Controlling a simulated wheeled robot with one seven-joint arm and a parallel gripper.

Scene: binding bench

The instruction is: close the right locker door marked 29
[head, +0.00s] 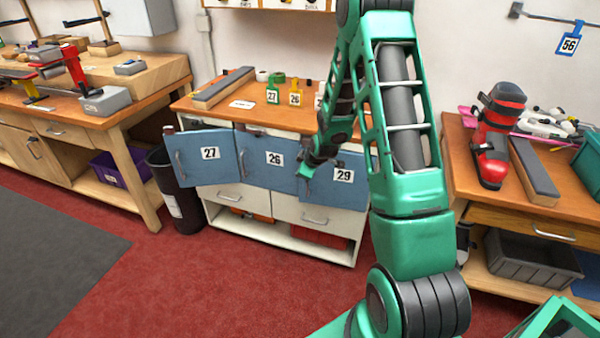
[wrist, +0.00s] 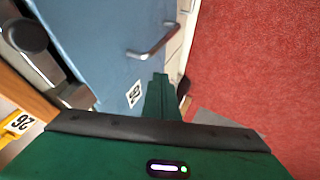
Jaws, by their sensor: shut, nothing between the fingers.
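The right locker door marked 29 (head: 350,190) is a blue panel at the right of the cabinet in the head view. It looks about in line with the middle door 26 (head: 262,172), but my arm covers part of it, so I cannot tell if a small gap remains. My gripper (head: 306,171) is shut and empty, at the upper left of door 29 near its border with door 26. In the wrist view, my shut fingers (wrist: 159,90) are close to a blue door (wrist: 95,40) with a grey handle (wrist: 153,42); its number is hard to read, and contact is unclear.
The left door 27 (head: 208,158) stands ajar. White drawers (head: 240,196) sit below the doors. A black bin (head: 180,195) stands left of the cabinet. Another bench (head: 560,217) is at the right. The red floor (head: 220,285) in front is clear.

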